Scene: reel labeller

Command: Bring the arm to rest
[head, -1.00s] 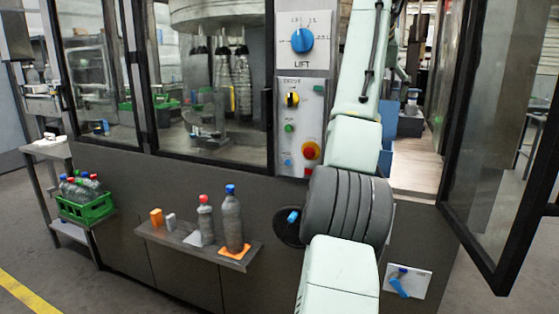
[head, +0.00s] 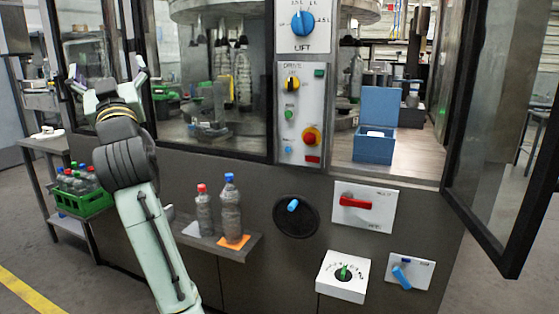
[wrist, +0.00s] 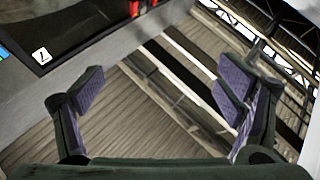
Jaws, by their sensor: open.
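My arm (head: 150,240) rises from the bottom of the head view and leans to the left, in front of the machine's left window. My gripper (head: 108,72) is at its upper end, pointing up, with its fingers spread and nothing between them. The wrist view shows the two padded fingers (wrist: 160,98) wide apart and empty, with the ribbed ceiling behind them.
A dark machine front carries a LIFT knob (head: 303,23), a DRIVE panel (head: 301,115), a red handle (head: 355,203) and a white dial box (head: 343,276). Bottles stand on a small shelf (head: 245,247). A green crate (head: 88,204) is at left. A glass door (head: 505,130) stands open at right.

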